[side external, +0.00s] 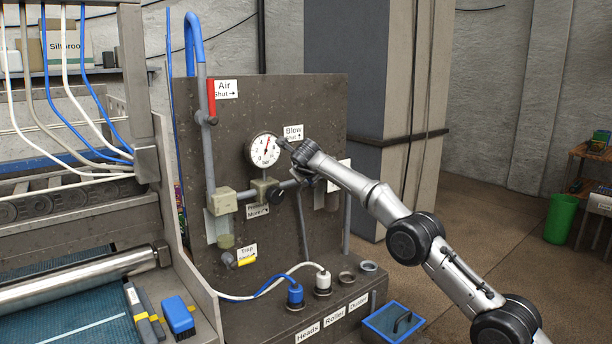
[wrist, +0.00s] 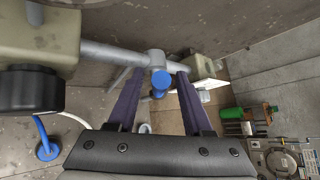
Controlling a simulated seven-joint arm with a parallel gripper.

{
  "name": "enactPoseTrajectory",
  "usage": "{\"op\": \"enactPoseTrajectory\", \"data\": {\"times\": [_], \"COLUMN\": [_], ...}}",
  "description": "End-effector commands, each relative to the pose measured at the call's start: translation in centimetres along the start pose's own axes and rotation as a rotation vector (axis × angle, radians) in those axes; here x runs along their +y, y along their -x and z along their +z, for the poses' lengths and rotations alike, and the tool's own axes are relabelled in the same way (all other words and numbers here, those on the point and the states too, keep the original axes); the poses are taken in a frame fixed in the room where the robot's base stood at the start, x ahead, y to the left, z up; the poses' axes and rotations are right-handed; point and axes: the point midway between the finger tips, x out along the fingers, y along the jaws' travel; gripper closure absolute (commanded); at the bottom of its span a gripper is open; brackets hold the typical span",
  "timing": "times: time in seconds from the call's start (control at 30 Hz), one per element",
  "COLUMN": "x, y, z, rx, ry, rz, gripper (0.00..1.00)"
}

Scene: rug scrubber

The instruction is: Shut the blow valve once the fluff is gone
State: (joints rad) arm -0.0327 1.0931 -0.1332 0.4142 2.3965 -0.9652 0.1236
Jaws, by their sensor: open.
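The blow valve has a blue handle (wrist: 160,82) on a grey pipe fitting. In the wrist view it lies between the two dark fingers of my gripper (wrist: 160,76), with gaps on both sides. My gripper (side external: 302,176) is open at the pipe, below the Blow label (side external: 293,132), whose arrow for shut points up. In the side view my gripper and wrist hide the blue handle, so its angle is unclear there. I cannot make out any fluff in either view. The pressure gauge (side external: 265,150) has its needle pointing up, slightly right.
The red air handle (side external: 211,97) stands upright beside its label. A black regulator knob (wrist: 30,90) is left of my gripper. A yellow trap handle (side external: 246,262) is lower down. Hose sockets and a blue bin (side external: 393,322) sit below. Open floor lies to the right.

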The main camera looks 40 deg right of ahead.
Motion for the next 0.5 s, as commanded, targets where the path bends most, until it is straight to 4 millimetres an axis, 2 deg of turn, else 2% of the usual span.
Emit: {"op": "enactPoseTrajectory", "data": {"times": [0.23,0.5], "x": [0.0,-0.1], "y": [0.6,3.2], "z": [0.1,0.0], "rx": [0.0,0.0], "ry": [0.001,0.003], "rz": [-0.001,0.0], "gripper": [0.5,0.5]}}
